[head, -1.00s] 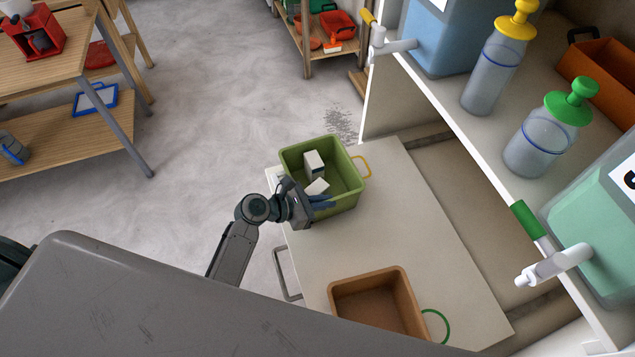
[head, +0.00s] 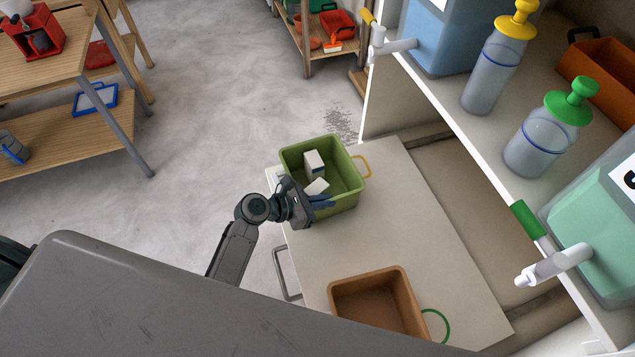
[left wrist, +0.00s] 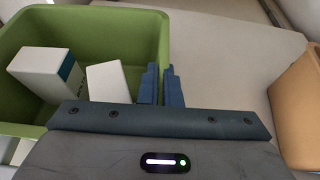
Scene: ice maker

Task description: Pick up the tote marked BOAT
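A green tote (head: 349,200) with a yellow handle ring (head: 362,166) stands upright at the far end of the pale pulled-out shelf. It holds white boxes (head: 314,162). A brown tote (head: 372,277) with a green ring (head: 436,325) stands nearer on the same shelf and looks empty. I can read no BOAT marking on either. My left gripper (head: 322,201) is at the green tote's near wall. In the left wrist view, its blue fingers (left wrist: 161,86) are close together on either side of the green wall (left wrist: 158,45). My right gripper is not in view.
The pale shelf (head: 420,235) is bare between and beside the totes. A white rack at right holds bottles (head: 493,72), tanks with taps (head: 555,265) and an orange bin (head: 600,80). Wooden shelves (head: 60,120) stand at left. The floor (head: 220,90) between is open.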

